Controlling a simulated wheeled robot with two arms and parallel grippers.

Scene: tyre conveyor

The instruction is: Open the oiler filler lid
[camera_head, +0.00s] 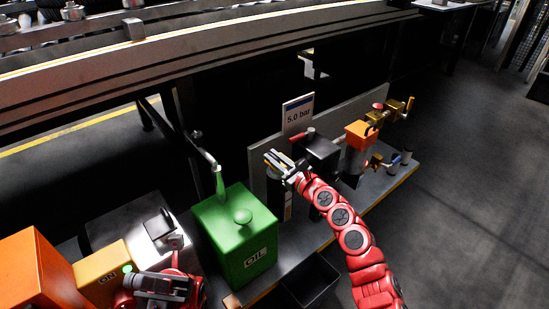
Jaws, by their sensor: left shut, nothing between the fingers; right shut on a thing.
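The air-service unit stands on a grey shelf, with a black block (320,150) in the middle and an orange-topped part (361,134) to its right. A slim upright cylinder with a pale marked strip (288,207), apparently the oiler, is at its left end. My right gripper (277,160) is at the top of this cylinder, shut on a small part that its fingers mostly hide. I cannot make out the lid itself. My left gripper (160,285) is low at the left, shut and empty, in front of a yellow box and apart from the unit.
A green oil can (233,245) with a spout and round knob stands left of the unit. The yellow "ON" box (103,270) and an orange box (40,272) are at lower left. A "5.0 bar" sign (298,114) stands behind. The conveyor edge (200,50) crosses the top. Floor at right is clear.

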